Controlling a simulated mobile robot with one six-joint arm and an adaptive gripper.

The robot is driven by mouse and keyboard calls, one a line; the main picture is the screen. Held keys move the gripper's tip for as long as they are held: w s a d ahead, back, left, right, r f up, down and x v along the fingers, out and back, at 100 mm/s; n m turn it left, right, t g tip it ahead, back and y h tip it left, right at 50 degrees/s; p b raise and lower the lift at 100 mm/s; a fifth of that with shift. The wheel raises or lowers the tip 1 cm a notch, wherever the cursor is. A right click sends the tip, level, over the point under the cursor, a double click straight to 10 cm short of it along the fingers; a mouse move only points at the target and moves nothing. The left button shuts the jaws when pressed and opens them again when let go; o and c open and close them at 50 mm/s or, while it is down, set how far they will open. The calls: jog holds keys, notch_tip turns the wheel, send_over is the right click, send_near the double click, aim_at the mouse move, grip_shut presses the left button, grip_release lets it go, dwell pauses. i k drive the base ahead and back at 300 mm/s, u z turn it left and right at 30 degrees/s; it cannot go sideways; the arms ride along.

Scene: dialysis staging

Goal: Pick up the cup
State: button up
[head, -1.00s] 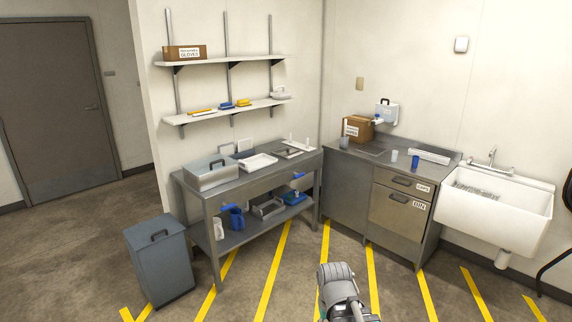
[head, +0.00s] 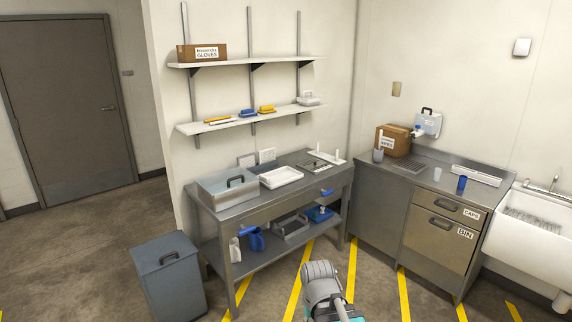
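Several cup-like things stand on the right counter. A blue cup (head: 461,185) stands near the counter's front, right of its middle. A clear or whitish cup (head: 437,174) stands just left of it, apart from it. A grey cup-like container (head: 378,155) stands at the counter's left end, in front of a cardboard box. I cannot tell which one the task means. Part of my own arm shows at the bottom middle, on the near side of the counters. My gripper's fingers are not visible.
A steel table (head: 270,201) with trays stands left of the counter (head: 410,178). A grey bin (head: 168,275) stands at its near left. A sink (head: 532,235) is at the right. Yellow-striped floor (head: 380,295) before the counters is open.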

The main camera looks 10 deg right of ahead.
aim_at(437, 173)
jog(key=z, duration=0.1)
jog(key=i, duration=0.95)
jog(key=z, duration=0.75)
jog(key=i, duration=1)
jog(key=z, duration=0.55)
jog(key=k, duration=0.9)
jog(key=z, duration=0.1)
jog(key=i, duration=0.35)
jog(key=z, duration=0.05)
